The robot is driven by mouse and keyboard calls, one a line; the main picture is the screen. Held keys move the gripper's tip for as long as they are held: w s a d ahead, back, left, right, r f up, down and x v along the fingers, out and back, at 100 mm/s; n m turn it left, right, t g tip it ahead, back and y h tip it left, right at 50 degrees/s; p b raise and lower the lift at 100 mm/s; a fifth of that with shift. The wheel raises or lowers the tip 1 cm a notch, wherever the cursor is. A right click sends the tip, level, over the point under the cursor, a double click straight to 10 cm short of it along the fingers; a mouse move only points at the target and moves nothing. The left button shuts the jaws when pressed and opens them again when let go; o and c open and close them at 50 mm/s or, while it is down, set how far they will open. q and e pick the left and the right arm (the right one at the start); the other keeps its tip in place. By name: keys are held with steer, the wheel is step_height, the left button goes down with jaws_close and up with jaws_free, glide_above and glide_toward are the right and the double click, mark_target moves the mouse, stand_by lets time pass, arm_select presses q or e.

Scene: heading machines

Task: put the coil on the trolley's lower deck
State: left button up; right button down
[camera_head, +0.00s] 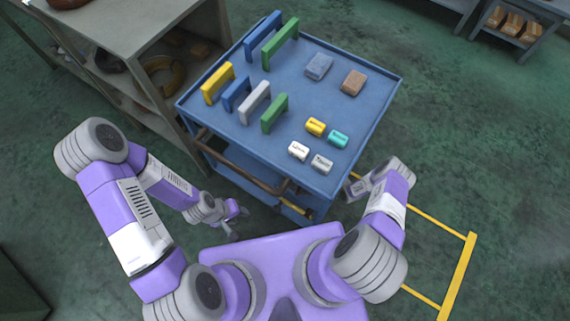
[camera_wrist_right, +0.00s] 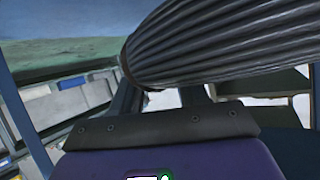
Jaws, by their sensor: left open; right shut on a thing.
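The blue trolley (camera_head: 357,97) stands ahead of me. Its top deck hides nearly all of the lower deck (camera_head: 293,207) in the head view; only a strip at the near side shows. The coil (camera_wrist_right: 220,45), a thick grey ribbed bundle, fills the upper right of the right wrist view. My right gripper (camera_wrist_right: 160,98) is shut on it. In the head view this gripper and the coil are hidden behind the trolley's right near corner. My left gripper (camera_head: 236,222) is open and empty, low over the floor beside the trolley's near left side.
The trolley top carries several coloured handles (camera_head: 256,102), blocks (camera_head: 319,66) and small labelled cylinders (camera_head: 315,127). A push bar (camera_head: 238,166) runs along its near side. A grey shelf (camera_head: 121,30) holding a yellowish ring (camera_head: 166,76) stands left. Green floor (camera_head: 480,150) is clear at right.

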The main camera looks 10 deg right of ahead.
steer(key=shift+w+a+f+b, duration=0.1)
steer(key=shift+a+f+b, duration=0.1)
steer(key=shift+a+f, duration=0.25)
steer(key=shift+a+f+b, duration=0.2)
steer(key=shift+a+f, duration=0.05)
steer(key=shift+a, duration=0.35)
step_height(320, 180, down, 5)
steer(key=shift+r+b, duration=0.2)
steer(key=shift+b, duration=1.05)
steer(key=shift+f+b, duration=1.3)
steer(key=shift+f, duration=0.95)
steer(key=c, duration=0.5)
jaws_free()
steer(key=shift+c, duration=0.2)
steer(key=p+v, duration=0.4)
steer(key=v, duration=0.7)
steer(key=shift+d+r+p, duration=0.1)
steer(key=shift+r+p, duration=0.05)
steer(key=shift+p, duration=0.25)
steer(key=shift+s+d+r, duration=0.1)
steer(key=shift+s+r, duration=0.05)
steer(key=shift+s, duration=0.3)
